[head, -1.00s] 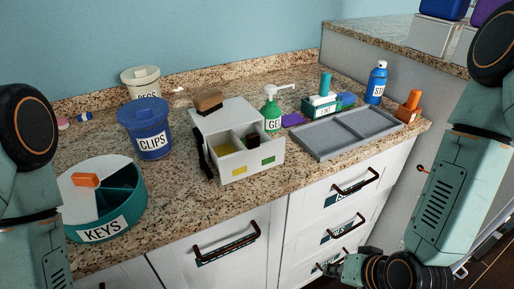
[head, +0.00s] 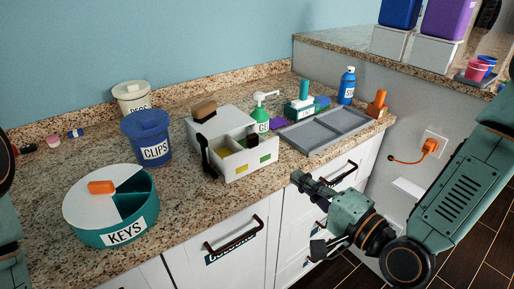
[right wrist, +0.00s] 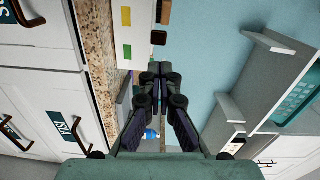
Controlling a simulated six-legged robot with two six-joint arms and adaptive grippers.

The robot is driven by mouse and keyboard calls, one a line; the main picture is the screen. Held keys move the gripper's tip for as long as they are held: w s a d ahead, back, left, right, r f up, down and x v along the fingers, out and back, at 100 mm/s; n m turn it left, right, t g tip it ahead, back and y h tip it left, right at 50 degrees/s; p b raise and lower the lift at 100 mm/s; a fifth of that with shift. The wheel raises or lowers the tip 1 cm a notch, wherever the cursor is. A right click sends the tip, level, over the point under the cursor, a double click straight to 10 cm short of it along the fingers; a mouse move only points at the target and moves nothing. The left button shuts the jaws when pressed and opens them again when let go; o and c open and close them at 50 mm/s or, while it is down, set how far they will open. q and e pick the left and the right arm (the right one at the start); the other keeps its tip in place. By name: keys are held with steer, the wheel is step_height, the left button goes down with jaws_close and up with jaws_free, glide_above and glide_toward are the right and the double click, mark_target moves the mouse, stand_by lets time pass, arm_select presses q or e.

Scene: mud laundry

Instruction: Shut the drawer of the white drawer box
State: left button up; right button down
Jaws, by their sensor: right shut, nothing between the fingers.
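The white drawer box (head: 206,131) stands on the speckled counter. Yellow and green labels mark the drawer front, which also shows in the right wrist view (right wrist: 124,38). A brown brush (head: 203,111) lies on top of the box. My right gripper (head: 301,179) is shut and empty, in front of the counter and to the right of the drawer, apart from it. Its closed fingers show in the right wrist view (right wrist: 159,72). My left gripper is out of view.
A blue CLIPS tub (head: 146,138) and a round KEYS box (head: 112,205) stand left of the drawer box. A green pump bottle (head: 260,121) is close behind the drawer. A grey divided tray (head: 326,130) lies to the right. A black upright item (head: 206,155) stands against the box's left side.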

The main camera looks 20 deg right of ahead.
steer(key=d+m, duration=0.1)
steer(key=b, duration=0.6)
glide_toward(254, 139)
steer(key=x, duration=0.5)
steer(key=shift+w+a+f, duration=0.1)
steer(key=shift+w+a, duration=0.05)
steer(key=shift+w+f, duration=0.1)
steer(key=shift+w, duration=0.65)
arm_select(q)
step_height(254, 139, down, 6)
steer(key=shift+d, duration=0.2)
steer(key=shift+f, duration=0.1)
arm_select(e)
steer(key=shift+a, duration=0.15)
